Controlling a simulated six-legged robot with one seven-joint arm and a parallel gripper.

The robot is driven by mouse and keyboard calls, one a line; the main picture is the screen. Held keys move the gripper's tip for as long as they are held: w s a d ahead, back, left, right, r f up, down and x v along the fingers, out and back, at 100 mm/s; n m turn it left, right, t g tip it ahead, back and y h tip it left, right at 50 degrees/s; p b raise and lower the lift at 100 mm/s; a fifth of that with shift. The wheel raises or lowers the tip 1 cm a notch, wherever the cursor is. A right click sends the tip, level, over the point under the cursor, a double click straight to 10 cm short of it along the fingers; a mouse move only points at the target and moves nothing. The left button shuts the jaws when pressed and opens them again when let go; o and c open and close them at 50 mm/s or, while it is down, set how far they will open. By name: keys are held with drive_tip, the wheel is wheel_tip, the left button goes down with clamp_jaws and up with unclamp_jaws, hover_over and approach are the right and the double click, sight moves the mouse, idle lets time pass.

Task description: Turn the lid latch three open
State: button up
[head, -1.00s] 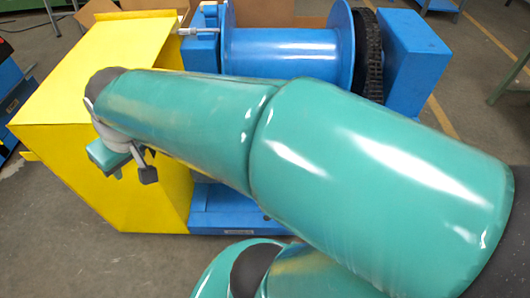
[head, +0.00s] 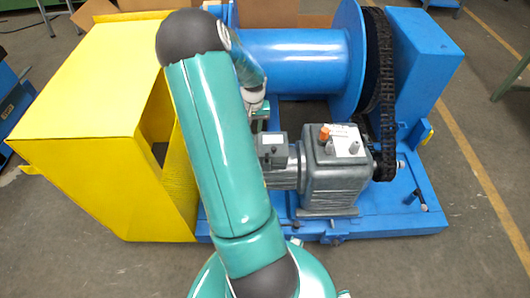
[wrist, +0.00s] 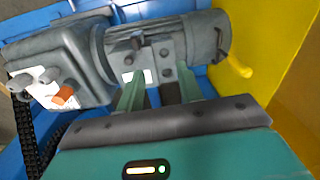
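The grey motor (wrist: 203,45) with a small box (wrist: 150,58) on its side shows in the wrist view. Several small dark knobs stand on this box; I cannot tell which one is lid latch three. The box also shows in the head view (head: 272,143), right of my forearm. My gripper (wrist: 161,80) is open and empty, its two green fingers apart and pointing at the box. I cannot tell whether they touch it. In the head view my gripper (head: 260,116) is small and partly hidden behind my arm.
The grey gearbox (head: 337,170) carries an orange cap and a white label. The black chain (head: 388,110) runs beside the blue drum (head: 295,60). A yellow cover (head: 85,90) stands at left.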

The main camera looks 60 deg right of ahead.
hover_over(267, 156)
wheel_tip(267, 156, down, 4)
drive_tip(key=shift+m+g, duration=0.3)
drive_tip(key=shift+m, duration=0.1)
wheel_tip(267, 156, down, 14)
drive_tip(key=shift+d+r, duration=0.1)
drive_tip(key=shift+r, duration=0.1)
clamp_jaws()
